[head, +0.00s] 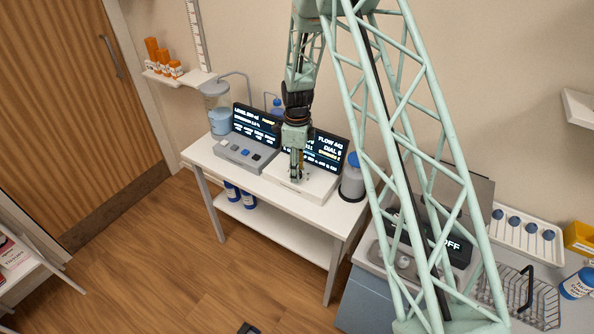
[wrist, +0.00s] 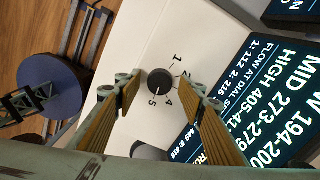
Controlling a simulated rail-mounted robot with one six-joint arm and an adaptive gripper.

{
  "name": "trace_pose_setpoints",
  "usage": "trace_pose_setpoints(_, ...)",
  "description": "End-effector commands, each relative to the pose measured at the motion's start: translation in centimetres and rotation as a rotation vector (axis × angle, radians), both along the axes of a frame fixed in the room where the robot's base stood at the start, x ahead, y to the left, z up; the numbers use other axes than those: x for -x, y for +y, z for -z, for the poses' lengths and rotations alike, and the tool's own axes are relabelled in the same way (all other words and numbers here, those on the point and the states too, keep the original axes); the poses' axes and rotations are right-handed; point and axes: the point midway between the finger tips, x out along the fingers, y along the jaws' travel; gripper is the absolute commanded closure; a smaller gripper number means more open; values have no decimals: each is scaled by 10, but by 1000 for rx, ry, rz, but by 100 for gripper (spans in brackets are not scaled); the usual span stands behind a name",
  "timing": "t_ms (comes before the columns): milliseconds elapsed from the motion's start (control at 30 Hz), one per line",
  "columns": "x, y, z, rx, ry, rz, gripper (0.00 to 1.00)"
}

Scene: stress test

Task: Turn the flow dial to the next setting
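The flow dial (wrist: 160,80) is a round black knob on a white panel in the wrist view, with printed numbers 1, 2, 4 and 5 readable around it. A faint pointer mark on it seems to face the lower side, towards 5, but is too small to be sure. My gripper (wrist: 158,96) is open, its two ribbed fingers on either side of the dial in the picture; I cannot tell whether they touch it. In the head view my gripper (head: 296,177) points down over the white dial unit (head: 315,187) and hides the dial.
The flow screen (head: 325,152) stands behind the dial unit; in the wrist view this screen (wrist: 265,95) lists LOW, MID and HIGH ranges. A button box (head: 245,154) is to the left, a blue-lidded jar (head: 352,182) to the right. Another unit (head: 420,262) reads OFF.

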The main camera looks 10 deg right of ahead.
Motion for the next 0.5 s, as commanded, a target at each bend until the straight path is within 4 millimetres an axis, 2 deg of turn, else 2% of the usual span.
trace_pose_setpoints(100,0,0,0,0,0,0,64)
trace_pose_setpoints(367,0,0,0,0,0,0,88)
trace_pose_setpoints(500,0,0,0,0,0,-1,88)
